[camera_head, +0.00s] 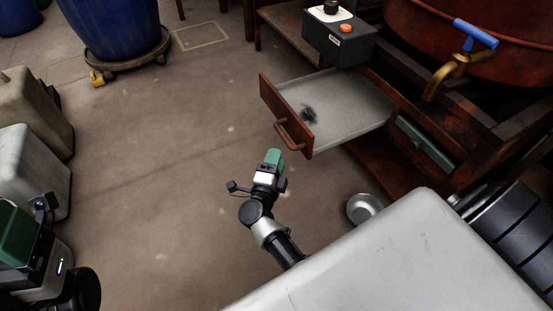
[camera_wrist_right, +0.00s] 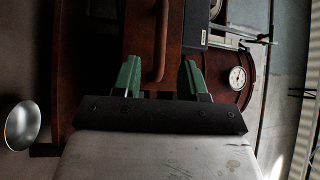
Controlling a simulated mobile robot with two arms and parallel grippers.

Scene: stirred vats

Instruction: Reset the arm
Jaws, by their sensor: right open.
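My right gripper (camera_head: 273,157) is in front of the wooden drawer (camera_head: 270,100), just short of its handle (camera_head: 292,136) in the head view. In the right wrist view its green fingers (camera_wrist_right: 158,78) are spread apart, with the brown bar handle (camera_wrist_right: 162,40) showing between and beyond them. Nothing is held between them. The drawer is pulled out, with a pale inside and a dark smudge on its floor. My left gripper (camera_head: 18,232) shows only in part at the lower left edge, and its jaw opening is hidden.
A control box (camera_head: 340,42) with an orange button stands above the drawer. A reddish vat (camera_head: 440,25) with a blue-handled tap (camera_head: 475,34) is at upper right. A metal bowl (camera_head: 363,208) lies below. Pale containers stand left, a blue barrel (camera_head: 115,25) behind. The middle floor is clear.

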